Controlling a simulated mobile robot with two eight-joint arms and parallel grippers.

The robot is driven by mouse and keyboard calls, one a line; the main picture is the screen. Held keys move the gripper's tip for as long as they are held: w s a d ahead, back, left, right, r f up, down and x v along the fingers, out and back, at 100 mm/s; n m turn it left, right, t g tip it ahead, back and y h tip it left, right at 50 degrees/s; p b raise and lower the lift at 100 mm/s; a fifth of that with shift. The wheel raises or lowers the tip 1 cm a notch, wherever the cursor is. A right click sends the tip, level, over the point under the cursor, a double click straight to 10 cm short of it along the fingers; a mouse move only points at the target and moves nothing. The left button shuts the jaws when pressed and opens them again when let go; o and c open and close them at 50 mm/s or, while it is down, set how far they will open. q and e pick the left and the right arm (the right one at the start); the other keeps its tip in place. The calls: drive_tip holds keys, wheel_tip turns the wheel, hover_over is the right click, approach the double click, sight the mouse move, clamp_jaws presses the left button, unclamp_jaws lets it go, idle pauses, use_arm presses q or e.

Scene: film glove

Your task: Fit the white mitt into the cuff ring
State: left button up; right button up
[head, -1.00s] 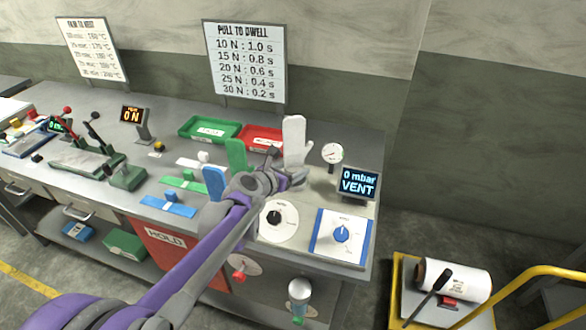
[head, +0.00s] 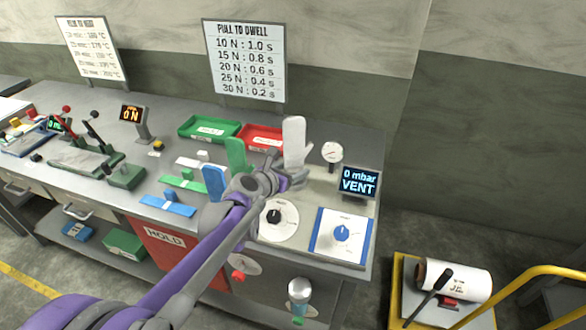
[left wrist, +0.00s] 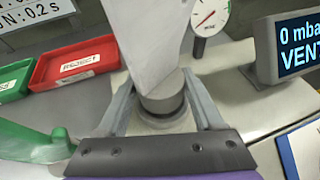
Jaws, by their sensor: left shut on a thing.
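The white mitt (head: 294,140) stands upright at the right part of the bench. In the left wrist view the mitt (left wrist: 145,50) fills the top middle, its lower end just above or at a grey round collar (left wrist: 163,105), which looks like the cuff ring. I cannot tell how far the mitt sits in it. My left gripper (head: 290,180) is at the mitt's lower end, shut on it. In the left wrist view its fingers (left wrist: 160,95) stand on either side of the mitt's base. My arm hides the ring in the head view. My right gripper is not in view.
A green mitt (head: 237,158) and a blue mitt (head: 214,182) stand just left. A red tray (head: 262,137) and green tray (head: 208,129) lie behind. A gauge (head: 332,153), a display reading 0 mbar VENT (head: 359,183) and a blue dial (head: 341,234) are to the right.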

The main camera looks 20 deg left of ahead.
use_arm(q)
drive_tip(key=shift+f+b, duration=0.4)
drive_tip(key=shift+f, duration=0.35)
drive_tip(key=o, duration=1.4)
drive_tip(key=shift+o, duration=0.2)
drive_tip(key=v, duration=1.1)
drive_tip(key=shift+w+f, duration=0.1)
